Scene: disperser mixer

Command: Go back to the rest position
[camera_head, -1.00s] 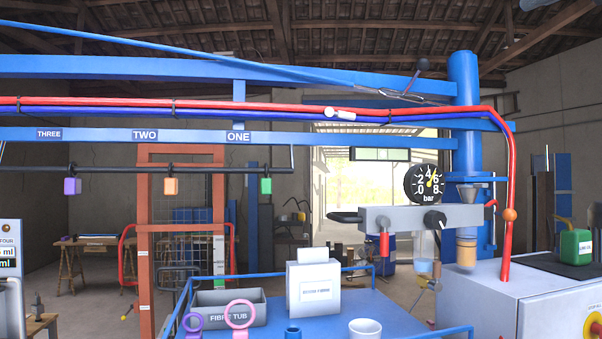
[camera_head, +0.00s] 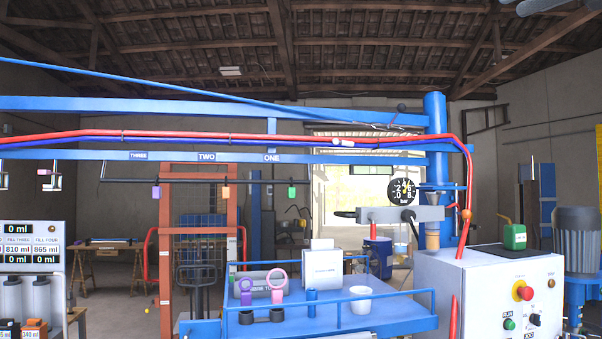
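Neither of my grippers shows in the head view, and no part of my arms can be made out with certainty. The disperser mixer stands ahead, with its blue column (camera_head: 435,130) and a grey control cabinet (camera_head: 500,290) at the right. A pressure gauge (camera_head: 401,191) sits above a grey valve bar (camera_head: 415,215) beside the column.
A blue railed table (camera_head: 390,312) holds a grey fibre tub (camera_head: 262,287), purple and pink rings, a white dispenser (camera_head: 323,272) and a white cup (camera_head: 360,300). A fill station (camera_head: 30,245) stands at left, a grey motor (camera_head: 577,238) at right. A green can (camera_head: 514,236) is on the cabinet.

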